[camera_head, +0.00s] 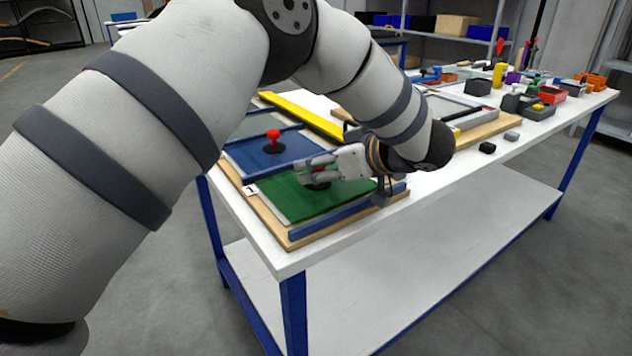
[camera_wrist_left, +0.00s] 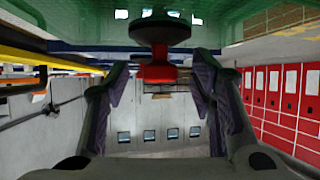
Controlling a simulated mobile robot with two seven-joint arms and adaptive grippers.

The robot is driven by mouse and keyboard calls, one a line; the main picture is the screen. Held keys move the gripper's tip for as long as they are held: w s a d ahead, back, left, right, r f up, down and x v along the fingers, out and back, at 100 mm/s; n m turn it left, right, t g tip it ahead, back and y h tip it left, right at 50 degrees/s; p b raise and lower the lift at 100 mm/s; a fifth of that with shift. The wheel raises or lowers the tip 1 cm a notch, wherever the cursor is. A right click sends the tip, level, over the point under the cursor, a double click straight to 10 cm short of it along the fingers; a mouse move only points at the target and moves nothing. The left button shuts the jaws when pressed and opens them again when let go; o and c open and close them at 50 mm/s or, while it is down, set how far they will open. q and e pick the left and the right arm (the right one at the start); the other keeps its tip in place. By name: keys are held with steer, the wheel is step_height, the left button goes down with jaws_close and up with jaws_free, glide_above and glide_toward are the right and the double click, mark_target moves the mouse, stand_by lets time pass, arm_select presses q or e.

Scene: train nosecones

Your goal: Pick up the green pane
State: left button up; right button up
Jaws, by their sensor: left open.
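The green pane (camera_head: 290,203) lies flat in a wooden frame at the near corner of the table. My left gripper (camera_head: 312,171) is open just above it, over a dark knob (camera_head: 318,186) partly hidden by the fingers. In the left wrist view, which looks upside down, the green pane (camera_wrist_left: 75,25) spans the top. The dark knob (camera_wrist_left: 160,31) shows there between my open fingers (camera_wrist_left: 158,82). A red part overlaps it; I cannot tell whether that belongs to the same knob. My right gripper is not in view.
A blue pane (camera_head: 262,158) with a red knob (camera_head: 273,141) lies beyond the green one. A blue bar (camera_head: 335,215) edges the near side of the frame. A yellow bar (camera_head: 305,114) lies further back. Bins and small parts crowd the table's far right; its front right strip is mostly clear.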

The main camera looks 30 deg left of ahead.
arm_select(q)
steer(key=shift+w+a+f, duration=0.1)
steer(key=shift+a+f, duration=0.25)
steer(key=shift+a, duration=0.25)
jaws_close()
